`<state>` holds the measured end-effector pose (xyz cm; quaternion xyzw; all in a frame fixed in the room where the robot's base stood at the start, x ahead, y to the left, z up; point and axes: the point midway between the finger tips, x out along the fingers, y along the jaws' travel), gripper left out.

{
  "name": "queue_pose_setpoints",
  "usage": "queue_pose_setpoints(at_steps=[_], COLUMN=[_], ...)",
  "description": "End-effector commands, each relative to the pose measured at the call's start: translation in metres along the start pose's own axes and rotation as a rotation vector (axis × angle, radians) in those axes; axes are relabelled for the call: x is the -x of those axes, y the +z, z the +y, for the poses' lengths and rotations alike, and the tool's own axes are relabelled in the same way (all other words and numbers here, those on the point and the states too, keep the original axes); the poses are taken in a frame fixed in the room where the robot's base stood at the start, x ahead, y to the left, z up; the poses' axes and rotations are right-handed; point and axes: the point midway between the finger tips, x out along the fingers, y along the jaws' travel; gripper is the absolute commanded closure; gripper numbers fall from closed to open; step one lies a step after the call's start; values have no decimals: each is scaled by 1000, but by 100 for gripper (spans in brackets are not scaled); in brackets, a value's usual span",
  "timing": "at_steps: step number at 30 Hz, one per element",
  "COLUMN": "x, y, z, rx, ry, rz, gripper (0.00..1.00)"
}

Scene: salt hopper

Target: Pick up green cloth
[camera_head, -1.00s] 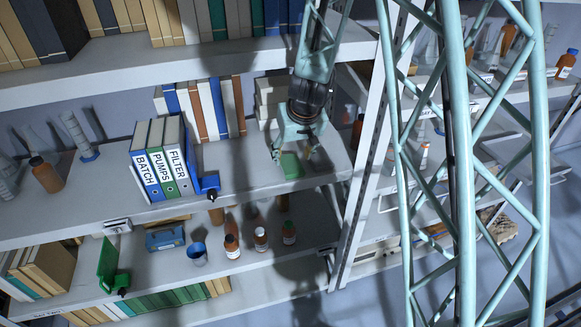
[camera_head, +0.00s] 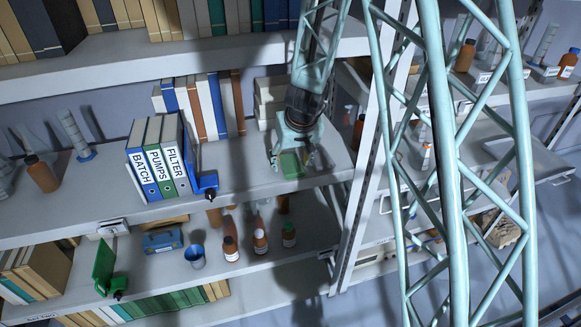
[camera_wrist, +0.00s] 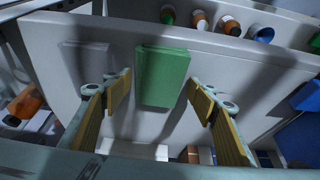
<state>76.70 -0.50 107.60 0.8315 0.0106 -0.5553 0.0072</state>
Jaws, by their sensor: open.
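The green cloth (camera_head: 291,164) is a flat, folded rectangle lying on the middle shelf (camera_head: 245,189), near its front edge. My gripper (camera_head: 294,160) is over it, fingers pointing down at the shelf. In the wrist view the green cloth (camera_wrist: 163,77) shows between and beyond the two open yellow-padded fingers of my gripper (camera_wrist: 160,95). There is a gap on both sides, and neither finger seems to touch it. I cannot tell the exact height of the fingertips above the shelf.
Labelled binders (camera_head: 160,158) and a blue bookend (camera_head: 204,182) stand left of the cloth. White boxes (camera_head: 270,98) stand behind. A shelf upright (camera_head: 362,195) is close on the right. Brown bottles (camera_head: 260,240) stand on the shelf below.

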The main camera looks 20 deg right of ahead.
Motion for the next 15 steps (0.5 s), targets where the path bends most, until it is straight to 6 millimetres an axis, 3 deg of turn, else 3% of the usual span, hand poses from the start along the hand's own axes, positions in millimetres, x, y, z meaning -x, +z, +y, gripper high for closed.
queue_pose_setpoints(at_steps=[11, 15], x=[0, 0], y=[0, 0], z=[0, 0], rx=[0, 0], ry=[0, 0], rz=[0, 0], gripper=[48, 61])
